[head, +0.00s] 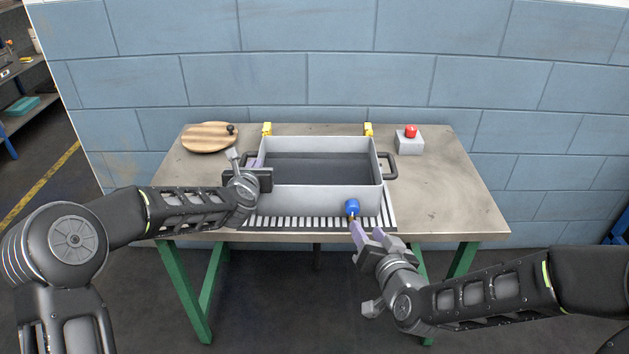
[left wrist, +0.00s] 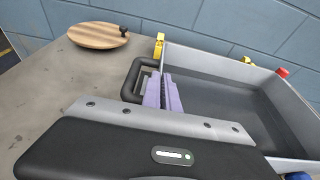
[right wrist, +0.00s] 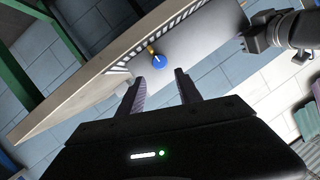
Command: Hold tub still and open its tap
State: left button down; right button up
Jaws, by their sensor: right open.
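The grey tub (head: 310,200) is an open rectangular box with black side handles, standing on the table with dark liquid or a dark floor inside. Its tap has a blue knob (head: 352,207) on the front wall near the right corner, also visible in the right wrist view (right wrist: 159,61). My left gripper (head: 258,165) is at the tub's left side; in the left wrist view its purple fingers (left wrist: 163,92) look closed on the left wall beside the handle (left wrist: 131,80). My right gripper (head: 364,236) is open and empty, just in front of and below the blue knob, apparently not touching it.
A striped drain grating (head: 290,222) runs along the table front below the tub. A round wooden board (head: 205,138) lies at the back left. A grey box with a red button (head: 410,131) stands at the back right. The table's right side (head: 450,190) is clear.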

jog(key=shift+o, duration=0.7)
jog(key=shift+a+r, duration=0.15)
jog(key=shift+a, duration=0.25)
jog(key=shift+o, duration=0.2)
jog(key=s+a+n+y, duration=0.2)
jog(key=a, duration=0.5)
jog(key=shift+a+g+y, duration=0.25)
jog(key=shift+g+y, duration=0.05)
jog(key=s+a+f+n+g+y, duration=0.1)
jog(key=s+a+f+n+g, duration=0.2)
jog(key=s+a+f, duration=0.5)
notch_tip(320, 180, down, 8)
jog(key=s+n+h, duration=0.2)
jog(key=w+d+r+m+t+h, duration=0.1)
jog(key=w+d+r+t+h, duration=0.3)
jog(key=w+d+r+t, duration=0.3)
jog(key=w+d+r, duration=0.2)
jog(key=d+r, duration=0.3)
jog(key=d, duration=0.2)
jog(key=shift+r+m+h, duration=0.25)
jog(key=shift+m+h, duration=0.05)
jog(key=shift+m, duration=0.1)
